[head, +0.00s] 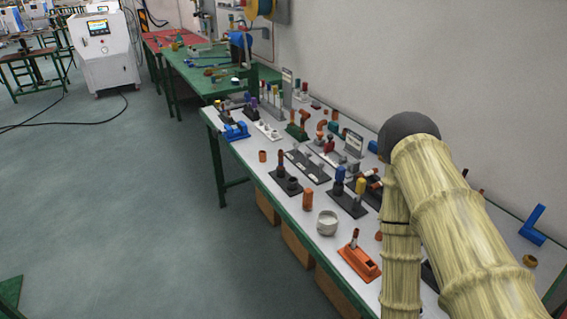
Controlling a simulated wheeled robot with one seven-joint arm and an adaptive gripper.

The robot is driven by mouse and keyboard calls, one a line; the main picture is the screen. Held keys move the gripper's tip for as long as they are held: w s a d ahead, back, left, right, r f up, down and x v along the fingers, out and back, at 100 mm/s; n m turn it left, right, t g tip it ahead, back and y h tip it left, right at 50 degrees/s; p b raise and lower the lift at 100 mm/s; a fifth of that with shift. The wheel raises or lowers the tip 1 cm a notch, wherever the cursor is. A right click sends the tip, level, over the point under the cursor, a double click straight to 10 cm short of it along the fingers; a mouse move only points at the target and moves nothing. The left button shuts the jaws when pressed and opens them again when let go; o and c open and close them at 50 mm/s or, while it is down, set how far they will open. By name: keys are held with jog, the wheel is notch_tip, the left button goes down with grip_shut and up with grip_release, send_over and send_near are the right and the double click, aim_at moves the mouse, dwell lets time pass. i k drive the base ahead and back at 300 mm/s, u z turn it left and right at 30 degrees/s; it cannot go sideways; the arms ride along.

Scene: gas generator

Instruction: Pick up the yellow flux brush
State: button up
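A yellow-topped upright item (361,186) stands in a black holder (347,206) on the workbench, beside a blue-topped one (339,181). It may be the yellow flux brush, but it is too small to be sure. My arm, in a pale yellow sleeve, rises at the right and bends down just right of the black holder. My gripper is not in view; the forearm runs out of the bottom of the picture.
The white-topped bench (285,197) is crowded with small holders and fittings. My arm hides part of the right side.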

aim_at(360, 185)
jog(key=i, duration=0.1)
jog(key=k, duration=1)
jog(key=u, duration=0.85)
jog(key=i, duration=0.75)
jog(key=z, duration=1.1)
